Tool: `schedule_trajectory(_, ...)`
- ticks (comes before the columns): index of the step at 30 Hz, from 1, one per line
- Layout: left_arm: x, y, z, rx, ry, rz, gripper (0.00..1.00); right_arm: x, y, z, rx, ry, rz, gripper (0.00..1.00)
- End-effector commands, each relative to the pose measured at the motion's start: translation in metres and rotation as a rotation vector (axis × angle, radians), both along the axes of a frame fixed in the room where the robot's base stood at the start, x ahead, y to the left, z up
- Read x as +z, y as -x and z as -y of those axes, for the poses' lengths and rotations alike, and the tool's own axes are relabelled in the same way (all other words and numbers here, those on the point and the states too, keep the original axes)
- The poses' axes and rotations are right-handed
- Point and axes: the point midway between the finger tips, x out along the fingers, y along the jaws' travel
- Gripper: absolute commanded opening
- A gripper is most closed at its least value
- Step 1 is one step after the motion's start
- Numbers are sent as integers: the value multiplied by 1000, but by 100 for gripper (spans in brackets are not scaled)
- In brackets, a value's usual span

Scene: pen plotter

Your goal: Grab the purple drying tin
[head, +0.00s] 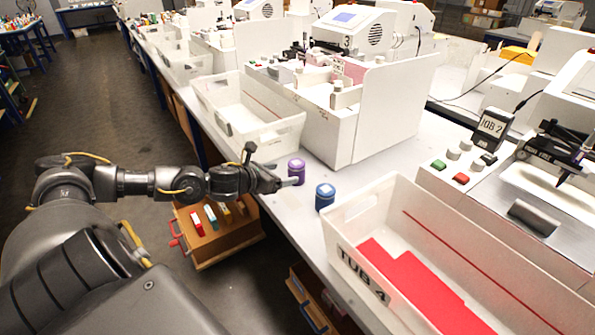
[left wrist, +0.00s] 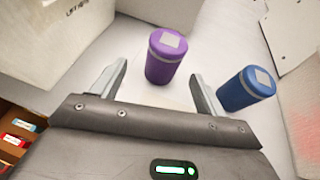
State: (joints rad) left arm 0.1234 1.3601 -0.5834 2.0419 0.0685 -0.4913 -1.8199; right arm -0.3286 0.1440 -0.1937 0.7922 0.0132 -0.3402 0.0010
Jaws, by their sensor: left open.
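The purple drying tin (head: 296,170) stands upright on the pale bench, near its front edge. In the left wrist view the purple tin (left wrist: 166,56) is just ahead of my left gripper, between the lines of its two fingers and a little beyond the tips. My left gripper (head: 291,182) is open and empty, with its fingers reaching toward the tin. It also shows in the left wrist view (left wrist: 158,72), one finger at each side. I cannot tell whether a finger touches the tin. My right gripper is not in view.
A blue tin (head: 325,197) stands close to the right of the purple one; it lies just outside the right finger in the left wrist view (left wrist: 246,88). White tubs stand behind (head: 205,92) and in front (head: 348,215). A brown box (head: 222,238) is below the bench edge.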

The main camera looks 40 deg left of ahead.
Motion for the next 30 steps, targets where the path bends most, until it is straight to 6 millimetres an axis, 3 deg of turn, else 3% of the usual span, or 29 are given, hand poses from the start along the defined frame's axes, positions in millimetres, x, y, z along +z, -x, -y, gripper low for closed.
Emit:
schedule_trajectory(3,-4,-14,2,0,2,3,74,0,6,4,1,4,-4,0)
schedule_trajectory(13,-9,-26,6,-2,2,1,74,0,12,7,2,7,-6,0)
schedule_trajectory(15,-11,-35,8,-3,5,3,74,0,22,11,4,11,-13,0)
schedule_trajectory(22,-24,-63,12,-3,3,1,74,5,22,5,2,2,-12,0)
schedule_trajectory(30,-28,-68,13,-4,0,-1,74,5,22,4,2,1,-11,0)
